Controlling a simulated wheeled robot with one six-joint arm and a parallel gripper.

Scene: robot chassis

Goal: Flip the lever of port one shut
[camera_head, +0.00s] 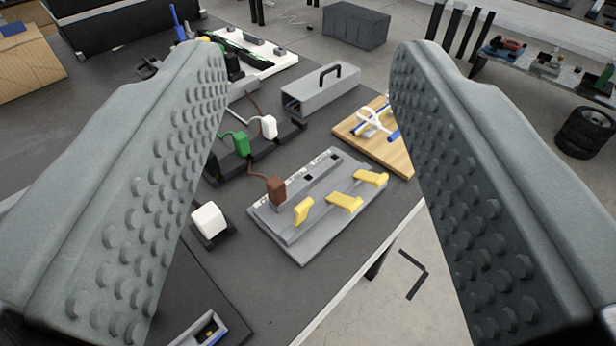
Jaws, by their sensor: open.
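A grey port panel (305,246) lies on the dark table below and ahead of my gripper. It carries three yellow levers in a row: a left one (303,211), a middle one (344,202) and a right one (370,179). The left lever looks more upright than the other two. A brown plug (276,190) with a brown cable sits at the panel's left end, behind the left lever. The port labels are too small to read. My gripper (310,75) is open and empty, its two ribbed fingers wide apart, well above the panel and not touching it.
A green plug (241,144) and a white plug (268,127) sit on a black strip behind the panel. A white block (208,219) stands left, a wooden board (403,163) with a white and blue object right, a grey toolbox (319,93) farther back. The table's edge runs right of the panel.

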